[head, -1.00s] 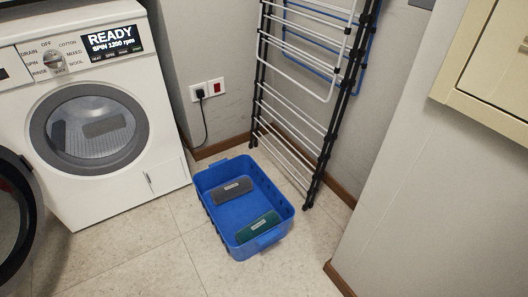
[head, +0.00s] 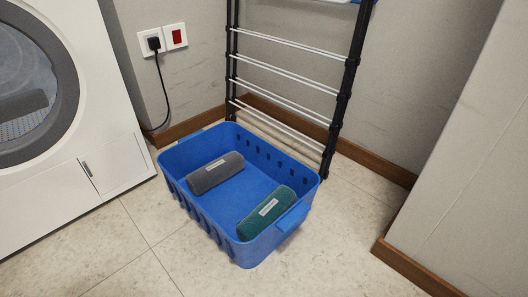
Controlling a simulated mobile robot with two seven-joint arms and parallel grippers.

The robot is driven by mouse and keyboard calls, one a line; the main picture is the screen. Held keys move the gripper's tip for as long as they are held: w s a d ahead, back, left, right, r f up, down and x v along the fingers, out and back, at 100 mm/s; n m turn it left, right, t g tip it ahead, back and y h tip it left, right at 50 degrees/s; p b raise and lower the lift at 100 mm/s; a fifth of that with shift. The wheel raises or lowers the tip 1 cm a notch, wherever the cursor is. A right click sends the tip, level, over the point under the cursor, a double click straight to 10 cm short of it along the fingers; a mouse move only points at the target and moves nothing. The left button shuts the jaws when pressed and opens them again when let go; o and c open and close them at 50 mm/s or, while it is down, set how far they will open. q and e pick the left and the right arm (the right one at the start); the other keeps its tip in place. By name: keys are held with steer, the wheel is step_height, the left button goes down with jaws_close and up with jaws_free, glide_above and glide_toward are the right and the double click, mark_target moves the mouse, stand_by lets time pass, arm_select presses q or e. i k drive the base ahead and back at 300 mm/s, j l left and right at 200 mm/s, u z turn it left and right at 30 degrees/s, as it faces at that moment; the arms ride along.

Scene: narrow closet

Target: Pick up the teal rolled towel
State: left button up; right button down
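The teal rolled towel (head: 267,212) lies in the blue basket (head: 193,208), against its near right end. It has a pale label on top. A grey rolled towel (head: 215,173) lies in the same basket, further left and apart from the teal one. The basket stands on the tiled floor. Neither of my grippers shows in the head view.
A white washing machine (head: 97,150) stands at left, with a dark roll visible behind its door glass. A folding drying rack (head: 343,95) stands just behind the basket. A wall with brown skirting (head: 416,270) juts in at right. The floor in front is clear.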

mark_target(280, 199)
steer(key=i+j, duration=0.2)
steer(key=i, duration=0.2)
steer(key=i+j+u, duration=0.1)
steer(key=i, duration=0.3)
steer(key=i+j, duration=0.3)
steer(key=i, duration=0.15)
steer(key=u, duration=0.05)
